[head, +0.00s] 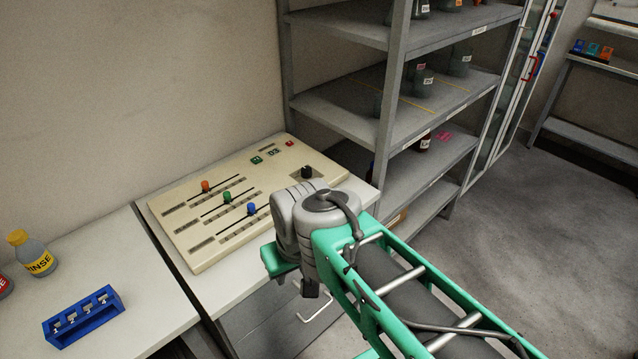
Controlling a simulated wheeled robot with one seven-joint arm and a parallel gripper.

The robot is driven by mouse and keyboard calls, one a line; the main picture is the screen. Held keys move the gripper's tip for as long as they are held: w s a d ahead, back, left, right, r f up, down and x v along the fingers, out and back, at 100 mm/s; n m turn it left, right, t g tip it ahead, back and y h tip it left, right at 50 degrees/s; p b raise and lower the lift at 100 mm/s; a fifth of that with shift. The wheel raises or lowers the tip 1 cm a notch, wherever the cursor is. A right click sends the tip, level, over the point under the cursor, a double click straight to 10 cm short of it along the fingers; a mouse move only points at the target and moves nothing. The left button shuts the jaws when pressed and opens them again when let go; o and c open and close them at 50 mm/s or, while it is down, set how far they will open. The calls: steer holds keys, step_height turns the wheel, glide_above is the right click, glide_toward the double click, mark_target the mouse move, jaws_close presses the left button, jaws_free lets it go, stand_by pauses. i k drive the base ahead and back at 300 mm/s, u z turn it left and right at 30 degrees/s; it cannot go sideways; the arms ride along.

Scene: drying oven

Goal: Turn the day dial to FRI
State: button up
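A beige control panel (185,254) lies on the white counter in the head view. A black knob (306,172) stands near its right end, partly behind my arm; it may be the day dial. Its markings are too small or hidden to read, so I cannot tell which day it points to. My arm reaches in from the lower right, and its wrist covers the panel's right front part. The end of my arm, with my gripper (309,289), hangs at the counter's front edge, apart from the knob. Its fingers are mostly hidden, so their opening does not show.
The panel also carries an orange slider (206,186), a green slider (227,197), a blue slider (251,209) and a small display (273,153). A blue rack (84,318) and a rinse bottle (33,255) stand left. Metal shelving (395,100) rises behind, close to the panel's right.

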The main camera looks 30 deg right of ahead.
mark_target(306, 173)
steer(key=z, duration=0.75)
steer(key=i, duration=0.35)
steer(key=u, duration=3)
steer(key=k, duration=0.6)
steer(key=z, duration=1.2)
steer(key=i, duration=0.5)
steer(key=u, duration=0.05)
